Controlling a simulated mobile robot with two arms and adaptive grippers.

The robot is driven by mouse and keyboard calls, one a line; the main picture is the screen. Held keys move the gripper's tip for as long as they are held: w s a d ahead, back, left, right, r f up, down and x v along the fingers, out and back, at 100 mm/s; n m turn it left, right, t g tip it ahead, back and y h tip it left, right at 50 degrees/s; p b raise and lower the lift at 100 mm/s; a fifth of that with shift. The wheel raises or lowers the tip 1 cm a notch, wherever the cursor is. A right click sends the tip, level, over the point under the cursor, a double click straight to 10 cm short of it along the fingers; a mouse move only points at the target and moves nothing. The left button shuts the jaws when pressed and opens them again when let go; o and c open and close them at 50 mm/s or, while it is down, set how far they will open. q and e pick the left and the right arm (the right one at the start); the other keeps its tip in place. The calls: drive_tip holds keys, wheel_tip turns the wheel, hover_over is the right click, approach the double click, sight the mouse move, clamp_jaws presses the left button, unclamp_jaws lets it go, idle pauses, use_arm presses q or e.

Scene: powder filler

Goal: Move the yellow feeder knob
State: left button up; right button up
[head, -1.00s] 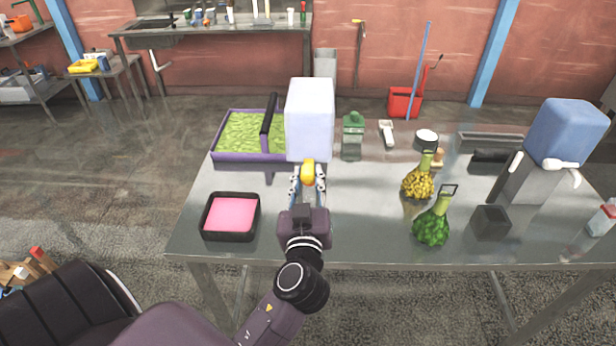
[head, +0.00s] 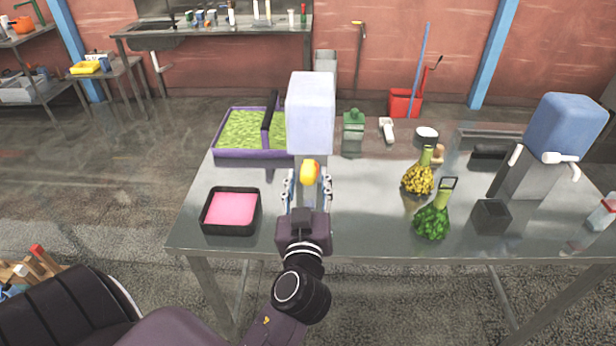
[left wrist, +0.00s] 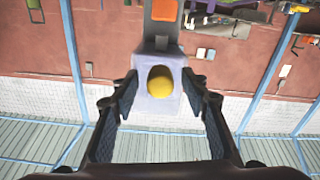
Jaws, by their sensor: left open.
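The yellow feeder knob (head: 309,172) is on the near side of the pale block-shaped feeder (head: 310,112), low down. In the left wrist view the knob (left wrist: 160,82) shows as a round yellow shape against the pale feeder body (left wrist: 160,112). My left gripper (head: 308,188) is open in front of the knob, with one finger to each side. In the left wrist view the left gripper's fingers (left wrist: 160,92) stand well apart, with clear gaps on both sides of the knob. My right gripper is not in view.
A black tray with pink content (head: 231,211) sits left of my gripper. A purple tray of green material (head: 236,152) is behind it. A yellow-filled flask (head: 418,180), a green-filled flask (head: 433,220) and a blue-topped machine (head: 565,127) stand to the right.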

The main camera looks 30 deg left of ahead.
sight(308, 175)
use_arm(q)
wheel_tip(308, 175, up, 10)
idle(0.5)
